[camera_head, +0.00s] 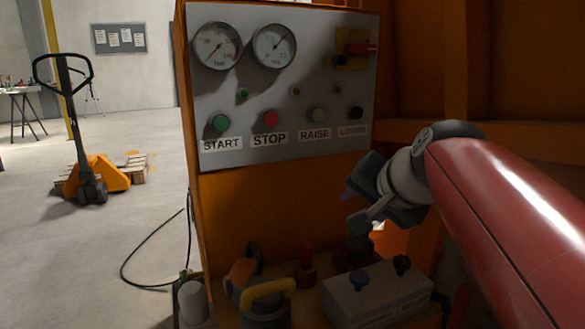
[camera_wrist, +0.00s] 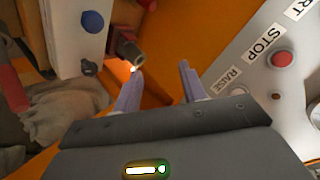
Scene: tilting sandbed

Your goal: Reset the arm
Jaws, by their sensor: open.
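My gripper shows in the wrist view (camera_wrist: 160,88), with its two pale fingers apart and nothing between them. In the head view my red arm reaches in from the right, and the gripper's dark end is in front of the orange machine, below and right of the control panel (camera_head: 232,148). The fingers are clear of the panel in the wrist view. A lit spot on a grey-tipped part (camera_wrist: 131,52) lies just beyond the left finger. The fingertips are hard to make out in the head view.
The panel carries two gauges, a green START button (camera_head: 220,123), a red STOP button (camera_head: 270,118) and a red-handled switch (camera_head: 357,48). Below stand a grey box (camera_head: 375,300) with a blue knob and a yellow-handled item (camera_head: 267,292). A pallet jack (camera_head: 100,175) stands on open floor at left.

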